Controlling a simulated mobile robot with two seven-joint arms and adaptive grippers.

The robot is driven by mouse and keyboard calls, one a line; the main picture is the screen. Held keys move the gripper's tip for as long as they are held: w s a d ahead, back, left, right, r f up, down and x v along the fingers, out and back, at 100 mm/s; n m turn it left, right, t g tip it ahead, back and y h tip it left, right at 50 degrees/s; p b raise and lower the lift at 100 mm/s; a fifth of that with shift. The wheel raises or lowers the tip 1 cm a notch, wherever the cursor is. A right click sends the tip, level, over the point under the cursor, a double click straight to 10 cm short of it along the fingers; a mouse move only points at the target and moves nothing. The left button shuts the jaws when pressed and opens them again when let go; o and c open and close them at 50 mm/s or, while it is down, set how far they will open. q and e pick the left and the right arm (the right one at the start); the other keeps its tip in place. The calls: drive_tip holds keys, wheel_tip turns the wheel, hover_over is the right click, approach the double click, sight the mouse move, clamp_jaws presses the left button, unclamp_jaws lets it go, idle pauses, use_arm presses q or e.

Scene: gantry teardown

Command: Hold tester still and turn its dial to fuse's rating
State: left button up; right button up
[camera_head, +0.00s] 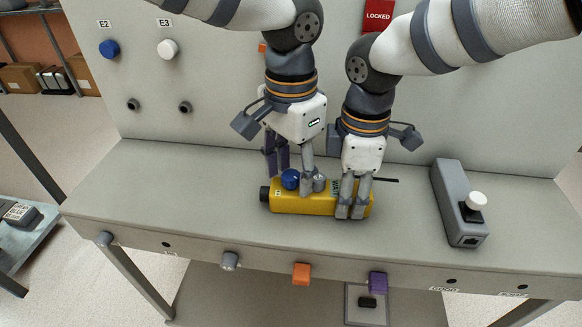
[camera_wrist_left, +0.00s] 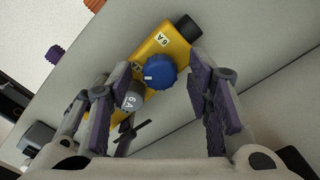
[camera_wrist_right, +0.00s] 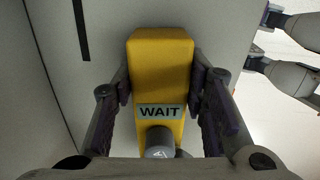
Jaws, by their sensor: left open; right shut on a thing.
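The yellow tester (camera_head: 300,203) lies on the bench shelf. It has a blue dial (camera_head: 290,179) near its left end, also seen in the left wrist view (camera_wrist_left: 160,72) with a white pointer mark. A grey cylindrical fuse (camera_wrist_left: 130,97) marked 6A stands in the tester beside the dial. A 6A label (camera_wrist_left: 163,40) is on the tester near the dial. My left gripper (camera_head: 291,174) is open above the tester, its fingers to either side of the dial; contact is not clear. My right gripper (camera_head: 352,211) is shut on the tester's right part, beside its WAIT display (camera_wrist_right: 159,111).
A grey box with a white knob (camera_head: 460,205) stands at the right of the shelf. The back panel holds a blue knob (camera_head: 109,49), a white knob (camera_head: 168,49) and a red LOCKED sign (camera_head: 378,16). The shelf left of the tester is clear.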

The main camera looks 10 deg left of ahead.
use_arm(q)
clamp_jaws()
idle(0.3)
drive_tip(key=m, duration=0.4)
drive_tip(key=shift+m, duration=2.4)
unclamp_jaws()
